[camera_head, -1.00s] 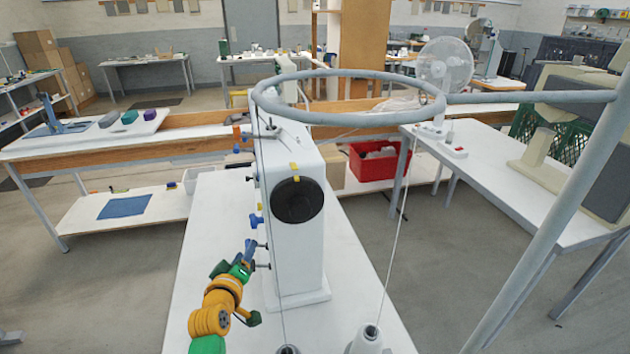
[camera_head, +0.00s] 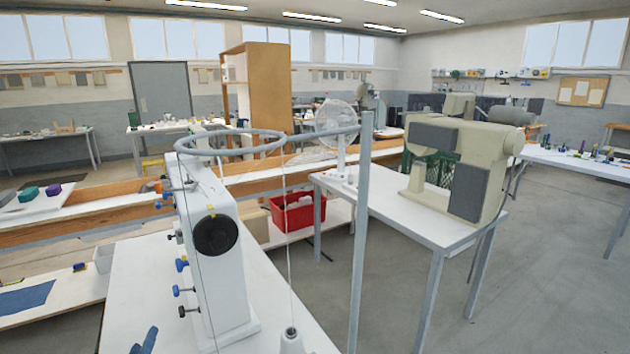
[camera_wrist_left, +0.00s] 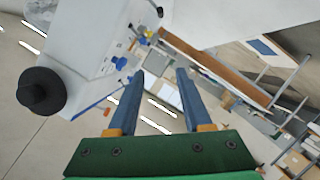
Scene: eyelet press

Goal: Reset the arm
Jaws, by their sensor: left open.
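My left gripper (camera_head: 146,340) shows in the head view only as blue fingers at the bottom edge, left of the white eyelet press (camera_head: 218,280). In the left wrist view the left gripper (camera_wrist_left: 160,74) has two blue fingers apart with nothing between them. The press stands upright on a white table, with a round black knob (camera_head: 216,235) on its front and several blue and black knobs on its left side. The press also shows in the left wrist view (camera_wrist_left: 100,45), left of the fingers. My right gripper is in neither view.
A grey ring on a post (camera_head: 362,230) stands over the press table (camera_head: 130,290). A white cone (camera_head: 291,342) with a thread stands at the front. A beige machine (camera_head: 455,165) and a fan (camera_head: 336,120) stand on a table to the right. A red bin (camera_head: 297,215) sits behind.

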